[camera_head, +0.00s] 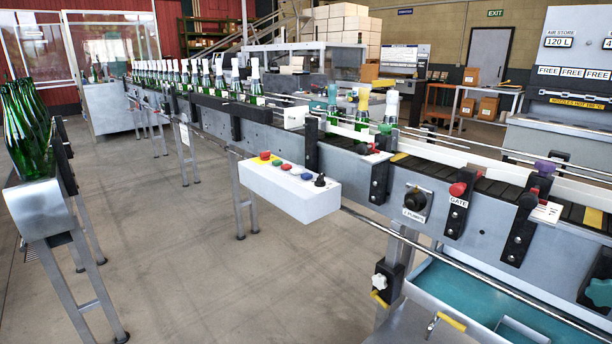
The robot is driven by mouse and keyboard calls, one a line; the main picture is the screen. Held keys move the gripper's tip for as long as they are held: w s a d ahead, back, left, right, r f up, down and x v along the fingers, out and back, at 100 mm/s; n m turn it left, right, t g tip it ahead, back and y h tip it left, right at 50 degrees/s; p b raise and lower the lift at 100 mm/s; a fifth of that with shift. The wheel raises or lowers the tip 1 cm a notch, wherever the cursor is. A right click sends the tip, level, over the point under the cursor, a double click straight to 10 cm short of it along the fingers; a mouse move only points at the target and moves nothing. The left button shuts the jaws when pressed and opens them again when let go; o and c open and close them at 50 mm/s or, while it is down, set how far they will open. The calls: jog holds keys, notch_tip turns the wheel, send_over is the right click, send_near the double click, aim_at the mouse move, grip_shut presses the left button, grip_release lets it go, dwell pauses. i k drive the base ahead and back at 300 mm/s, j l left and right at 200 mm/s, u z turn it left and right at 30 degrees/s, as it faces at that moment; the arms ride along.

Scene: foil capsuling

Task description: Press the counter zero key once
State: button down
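No key marked as a counter zero can be read in this view. A white control box (290,192) juts out from the near side of the conveyor (275,140). On its top are a red mushroom button (264,155), a small red button (276,162), a green button (285,167), a blue button (306,176) and a black knob (320,180); any labels there are too small to read. A grey panel (560,75) at the upper right carries displays, one reading 120 L under AIR STORE; another is cut off by the frame edge. My gripper is not in view.
Green bottles (220,80) with pale tops line the conveyor. A red GATE knob (457,189) and a black knob (415,200) sit on its near side. A teal tray (470,295) is below right. More bottles (25,130) stand at left. The floor (220,280) between is clear.

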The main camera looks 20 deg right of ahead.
aim_at(306, 176)
jog(key=i+j+z, duration=0.35)
jog(key=i+j, duration=0.15)
jog(key=i+j+z, duration=0.3)
jog(key=j, duration=0.35)
jog(key=i+j+z, duration=0.35)
jog(key=j, duration=0.4)
jog(key=i+j+z, duration=0.15)
jog(key=j, duration=0.25)
